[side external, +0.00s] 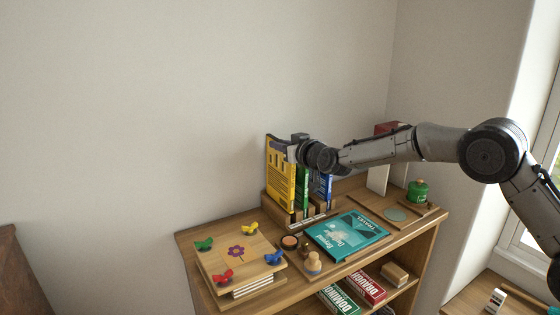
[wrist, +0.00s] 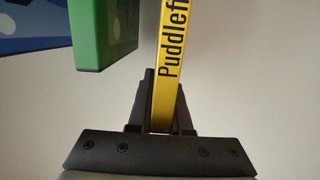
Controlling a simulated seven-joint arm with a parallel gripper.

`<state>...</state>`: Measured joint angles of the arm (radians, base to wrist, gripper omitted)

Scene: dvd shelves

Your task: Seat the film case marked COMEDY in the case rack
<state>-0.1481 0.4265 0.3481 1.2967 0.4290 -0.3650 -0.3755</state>
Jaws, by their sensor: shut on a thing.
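A yellow film case (side external: 280,187) stands upright at the left end of the wooden case rack (side external: 291,224). My gripper (side external: 283,146) is shut on its upper part, and the wrist view shows the yellow spine (wrist: 170,65), lettered "Puddlefi…", between the fingers (wrist: 161,112). The case's lower edge is hidden by the rack's front, so I cannot tell whether it touches the slot floor. A green case (side external: 303,190) and a blue case (side external: 326,188) stand to its right in the rack. No COMEDY mark is legible on any case.
A teal book (side external: 347,234) lies in front of the rack. A wooden flower press (side external: 238,258) with coloured wing nuts is at the front left, and a small peg figure (side external: 313,264) stands nearby. A green pot (side external: 418,191) is at the right. The wall is close behind the rack.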

